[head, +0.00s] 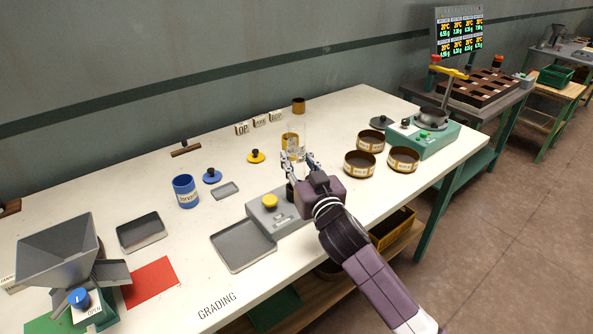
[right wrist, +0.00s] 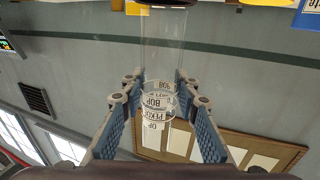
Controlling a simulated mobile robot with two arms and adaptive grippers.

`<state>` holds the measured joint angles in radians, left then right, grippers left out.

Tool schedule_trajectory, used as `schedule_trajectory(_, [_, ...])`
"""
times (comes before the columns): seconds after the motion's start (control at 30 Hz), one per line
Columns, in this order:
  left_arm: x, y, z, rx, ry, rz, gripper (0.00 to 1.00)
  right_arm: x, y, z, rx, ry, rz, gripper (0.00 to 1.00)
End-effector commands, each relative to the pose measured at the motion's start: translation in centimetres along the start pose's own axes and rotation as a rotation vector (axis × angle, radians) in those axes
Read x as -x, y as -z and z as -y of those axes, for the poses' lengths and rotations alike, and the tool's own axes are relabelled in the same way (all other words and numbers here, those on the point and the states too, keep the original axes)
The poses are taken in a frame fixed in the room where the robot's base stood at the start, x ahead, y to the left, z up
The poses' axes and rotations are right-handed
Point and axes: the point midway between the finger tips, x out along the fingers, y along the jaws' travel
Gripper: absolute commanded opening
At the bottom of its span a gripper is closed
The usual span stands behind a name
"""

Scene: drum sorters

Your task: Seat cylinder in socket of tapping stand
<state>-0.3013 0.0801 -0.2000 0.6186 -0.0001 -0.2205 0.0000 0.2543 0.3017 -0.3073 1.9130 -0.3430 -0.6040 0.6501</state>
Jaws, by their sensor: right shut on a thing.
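My right gripper (head: 299,160) is shut on a clear cylinder (head: 304,133), which is hard to see against the pale table. In the right wrist view the clear cylinder (right wrist: 160,80) stands between the blue pads, with white bands marked OP, PEKOE and BOP. The grey tapping stand (head: 263,217) with a yellow button sits at the table's front edge, beside and below the gripper. A dark round part shows at its right end, partly hidden by my right wrist, so I cannot tell the socket clearly. My left gripper is out of view.
A yellow tin (head: 288,140) stands behind the gripper. Several round sieves (head: 360,163) lie to the right, near a green machine (head: 422,142). A grey tray (head: 243,246) lies left of the stand, and a blue tin (head: 185,192) is further left.

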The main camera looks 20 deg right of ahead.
Motion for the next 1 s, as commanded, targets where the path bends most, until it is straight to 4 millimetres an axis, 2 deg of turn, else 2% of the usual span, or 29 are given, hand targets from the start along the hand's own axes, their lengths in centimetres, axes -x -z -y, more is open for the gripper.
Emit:
schedule_trajectory(0.03, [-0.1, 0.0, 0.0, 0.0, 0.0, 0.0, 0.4, 0.1, -1.1, 0.0, -0.001, 0.0, 0.006, 0.02])
schedule_trajectory(0.2, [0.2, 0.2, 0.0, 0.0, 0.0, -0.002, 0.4, 0.1, -3.2, 0.0, -0.001, -0.002, 0.009, 0.03])
schedule_trajectory(0.43, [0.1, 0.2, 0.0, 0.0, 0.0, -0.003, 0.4, 0.1, -4.1, 0.0, -0.003, -0.001, 0.019, 0.0])
schedule_trajectory(0.47, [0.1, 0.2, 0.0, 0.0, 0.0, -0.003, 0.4, 0.1, -4.2, 0.0, -0.003, -0.001, 0.021, 0.31])
schedule_trajectory(0.6, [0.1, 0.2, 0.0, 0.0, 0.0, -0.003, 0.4, 0.1, -3.9, 0.0, -0.002, -0.001, 0.014, 0.46])
schedule_trajectory(0.87, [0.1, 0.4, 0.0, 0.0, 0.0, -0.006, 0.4, 0.1, -3.5, 0.0, -0.001, -0.001, 0.007, 0.46])
schedule_trajectory(1.0, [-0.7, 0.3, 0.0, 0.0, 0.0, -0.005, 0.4, 0.0, -4.1, 0.0, 0.001, 0.0, 0.005, 0.46])
